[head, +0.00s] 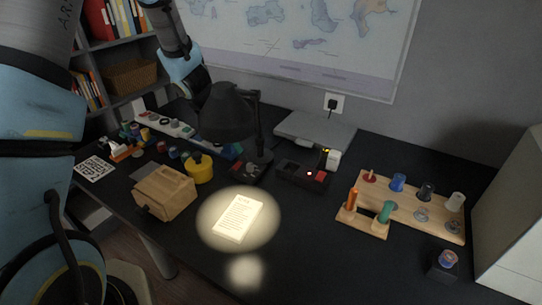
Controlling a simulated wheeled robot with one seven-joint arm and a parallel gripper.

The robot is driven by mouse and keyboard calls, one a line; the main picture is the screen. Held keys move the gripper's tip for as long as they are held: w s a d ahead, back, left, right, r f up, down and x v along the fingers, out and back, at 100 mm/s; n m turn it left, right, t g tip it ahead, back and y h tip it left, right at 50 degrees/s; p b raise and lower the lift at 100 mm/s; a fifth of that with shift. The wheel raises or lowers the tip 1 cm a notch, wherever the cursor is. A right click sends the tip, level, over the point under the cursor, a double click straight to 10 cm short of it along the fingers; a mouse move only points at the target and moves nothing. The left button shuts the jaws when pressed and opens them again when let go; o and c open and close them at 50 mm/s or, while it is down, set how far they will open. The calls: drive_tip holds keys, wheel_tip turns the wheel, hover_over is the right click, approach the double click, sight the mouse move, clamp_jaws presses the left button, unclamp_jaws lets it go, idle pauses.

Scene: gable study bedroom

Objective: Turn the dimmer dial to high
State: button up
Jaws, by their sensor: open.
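A black desk lamp (228,112) is lit and throws a bright round spot on the desk. Its dark base (250,170) shows small coloured marks, too small to read. A small black box (441,271) with a purplish round knob (448,257) stands at the front right. I cannot tell for sure which part is the dimmer dial, or its setting. My arm reaches over the back left of the desk, and its wrist ends beside the lamp shade. My gripper's fingers do not show; the shade may hide them.
A wooden peg board (405,208) holds several coloured pegs. A wooden box (165,192), a yellow pot (199,168), a lit paper card (238,218) and a black unit with a red switch (303,174) stand around the lamp. The front middle of the desk is clear.

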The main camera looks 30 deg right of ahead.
sight(250, 164)
drive_tip(key=shift+n, duration=0.3)
drive_tip(key=x, duration=0.7)
drive_tip(key=d+x, duration=0.1)
drive_tip(key=x, duration=0.3)
drive_tip(key=shift+s+d+f, duration=0.1)
drive_tip(key=shift+s+d, duration=0.1)
drive_tip(key=shift+s, duration=0.1)
drive_tip(key=shift+c, duration=0.4)
clamp_jaws()
